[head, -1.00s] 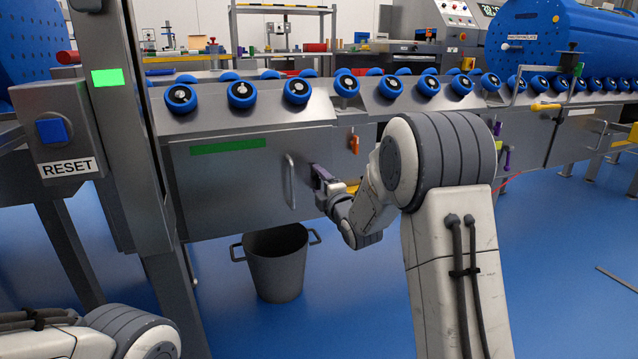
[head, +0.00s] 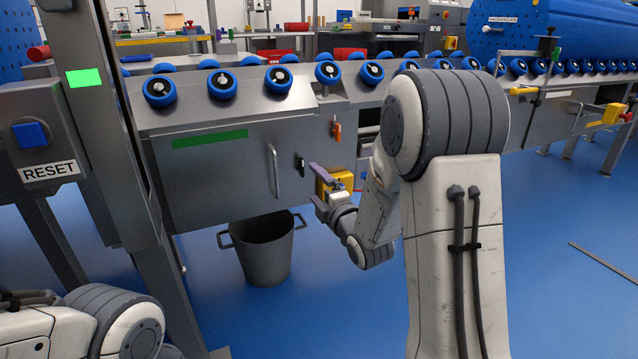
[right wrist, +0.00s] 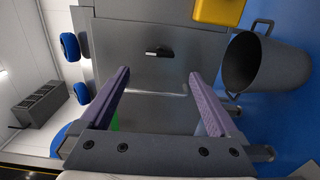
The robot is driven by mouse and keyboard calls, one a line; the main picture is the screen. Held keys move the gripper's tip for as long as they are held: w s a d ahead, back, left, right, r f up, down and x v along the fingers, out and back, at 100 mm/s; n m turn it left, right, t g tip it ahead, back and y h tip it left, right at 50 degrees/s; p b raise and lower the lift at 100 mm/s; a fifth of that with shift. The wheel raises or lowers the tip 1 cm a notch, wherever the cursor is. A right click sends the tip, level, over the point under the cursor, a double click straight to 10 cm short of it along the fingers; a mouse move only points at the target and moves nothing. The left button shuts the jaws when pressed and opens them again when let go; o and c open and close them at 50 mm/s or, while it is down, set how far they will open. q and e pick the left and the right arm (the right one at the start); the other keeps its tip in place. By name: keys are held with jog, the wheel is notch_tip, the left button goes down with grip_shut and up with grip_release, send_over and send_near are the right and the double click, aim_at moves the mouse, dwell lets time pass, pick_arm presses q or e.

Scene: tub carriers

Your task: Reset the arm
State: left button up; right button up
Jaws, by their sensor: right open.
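My right gripper (head: 317,182) is open and empty, with purple fingers, in front of the grey metal cabinet under the conveyor. In the right wrist view its two fingers (right wrist: 160,85) stand wide apart, with a small black latch (right wrist: 158,52) beyond them. That black latch (head: 300,164) also shows in the head view, on the cabinet front right of the door handle, apart from the fingers. My right arm (head: 450,200) reaches forward, bent. My left arm shows only in part at the lower left, and its gripper is out of view.
The cabinet door (head: 225,180) with its bar handle (head: 273,170) looks shut. A grey tub (head: 262,252) stands on the floor below it. A yellow box (head: 330,184) is behind my gripper. A RESET box with a blue button (head: 30,134) is at left.

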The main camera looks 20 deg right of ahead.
jog(key=shift+s, duration=0.7)
